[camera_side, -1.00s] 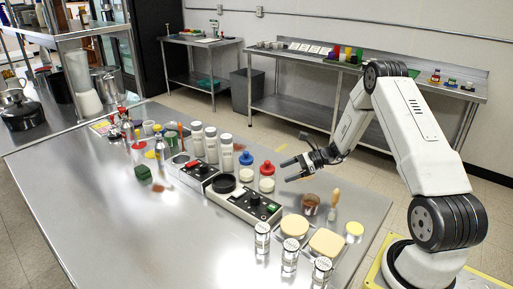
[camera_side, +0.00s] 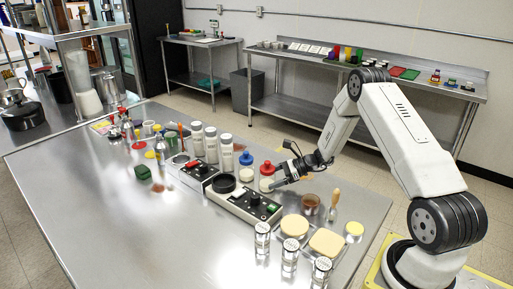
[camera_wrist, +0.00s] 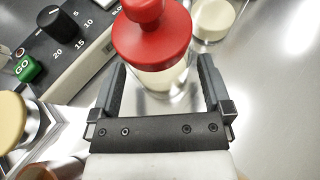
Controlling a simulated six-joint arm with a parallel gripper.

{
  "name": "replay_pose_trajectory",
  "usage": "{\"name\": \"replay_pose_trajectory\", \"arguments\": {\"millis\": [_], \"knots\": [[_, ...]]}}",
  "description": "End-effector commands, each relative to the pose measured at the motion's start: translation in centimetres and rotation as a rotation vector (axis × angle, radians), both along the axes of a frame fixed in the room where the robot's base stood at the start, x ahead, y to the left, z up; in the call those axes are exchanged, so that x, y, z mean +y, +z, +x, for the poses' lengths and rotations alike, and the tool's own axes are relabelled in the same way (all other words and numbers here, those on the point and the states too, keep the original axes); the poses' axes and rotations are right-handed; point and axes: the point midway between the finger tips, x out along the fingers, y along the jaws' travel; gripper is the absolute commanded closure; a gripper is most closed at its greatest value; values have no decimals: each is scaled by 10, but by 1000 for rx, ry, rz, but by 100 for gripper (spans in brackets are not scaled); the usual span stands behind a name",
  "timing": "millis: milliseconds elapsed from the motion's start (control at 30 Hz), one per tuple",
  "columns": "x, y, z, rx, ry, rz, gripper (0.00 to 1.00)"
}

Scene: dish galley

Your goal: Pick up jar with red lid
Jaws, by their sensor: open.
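The jar with the red lid (camera_side: 267,170) stands upright on the steel table, behind the black-and-white control box. In the wrist view its red knobbed lid (camera_wrist: 152,38) and clear glass body with pale contents show just ahead of my gripper. My gripper (camera_wrist: 162,85) is open, with one finger on each side of the jar's near part. In the side view my gripper (camera_side: 285,178) is low beside the jar, on its right, and partly covers its lower body. Whether a finger touches the glass cannot be told.
A jar with a blue lid (camera_side: 246,161) stands close behind on the left. The control box (camera_side: 245,203) with its dial and green button lies in front. White-lidded bottles (camera_side: 211,145) stand further left. Round and square tan-topped containers (camera_side: 295,226) are nearer the front right.

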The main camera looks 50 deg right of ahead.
Motion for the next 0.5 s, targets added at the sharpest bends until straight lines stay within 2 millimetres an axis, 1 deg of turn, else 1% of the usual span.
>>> {"name": "replay_pose_trajectory", "arguments": {"millis": [33, 200, 500], "knots": [[5, -3, 4, 0, 3, 0, 0], [13, -8, 12, 1, 0, -1, 0], [14, -8, 14, 1, -2, -1, 0]]}}
